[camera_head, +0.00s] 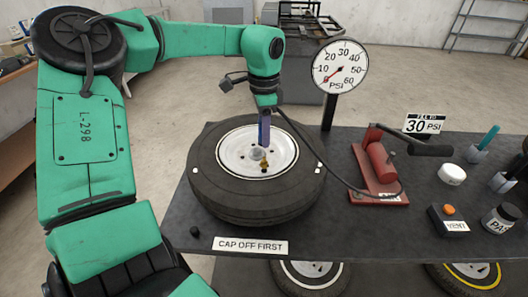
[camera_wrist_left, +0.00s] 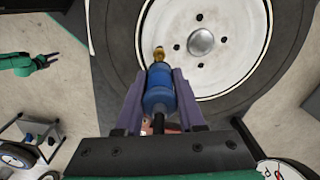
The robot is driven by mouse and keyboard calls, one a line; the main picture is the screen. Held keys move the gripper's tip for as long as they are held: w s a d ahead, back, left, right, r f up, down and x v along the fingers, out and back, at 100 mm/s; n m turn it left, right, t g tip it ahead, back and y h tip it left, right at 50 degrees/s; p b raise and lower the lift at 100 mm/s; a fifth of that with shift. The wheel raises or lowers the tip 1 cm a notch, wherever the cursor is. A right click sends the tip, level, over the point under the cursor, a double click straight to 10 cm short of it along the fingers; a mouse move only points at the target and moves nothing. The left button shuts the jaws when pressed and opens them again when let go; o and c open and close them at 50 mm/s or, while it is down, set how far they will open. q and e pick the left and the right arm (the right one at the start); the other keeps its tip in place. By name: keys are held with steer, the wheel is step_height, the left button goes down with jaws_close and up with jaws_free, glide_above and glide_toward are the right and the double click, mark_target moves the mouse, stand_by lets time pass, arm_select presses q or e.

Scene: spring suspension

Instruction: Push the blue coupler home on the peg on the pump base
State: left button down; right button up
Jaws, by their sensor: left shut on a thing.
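My left gripper (camera_head: 264,143) points down over the wheel (camera_head: 218,190), close to the brass valve (camera_head: 264,164) beside the hub. In the left wrist view, its two fingers (camera_wrist_left: 159,84) are shut on the blue coupler (camera_wrist_left: 158,90). The coupler's far end is at the brass valve (camera_wrist_left: 158,53); I cannot tell whether they touch. The red pump (camera_head: 380,163) stands on its base (camera_head: 372,190) to the right, well away from the coupler. I cannot make out the peg. A green gripper, apparently my right one (camera_wrist_left: 50,61), shows small in the left wrist view; its jaws are unclear.
A black hose (camera_head: 330,165) runs from my left gripper to the pump. The gauge (camera_head: 339,67) stands behind the wheel. A vent box (camera_head: 449,220), a white cap (camera_head: 452,175) and a paste jar (camera_head: 500,219) are at the right. A small black cap (camera_head: 194,231) lies at front left.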

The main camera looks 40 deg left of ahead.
arm_select(q)
step_height(320, 180, up, 13)
steer(key=shift+d+f+b, duration=0.1)
steer(key=shift+b, duration=0.25)
step_height(320, 180, up, 4)
steer(key=p, duration=0.3)
steer(key=shift+f, duration=0.15)
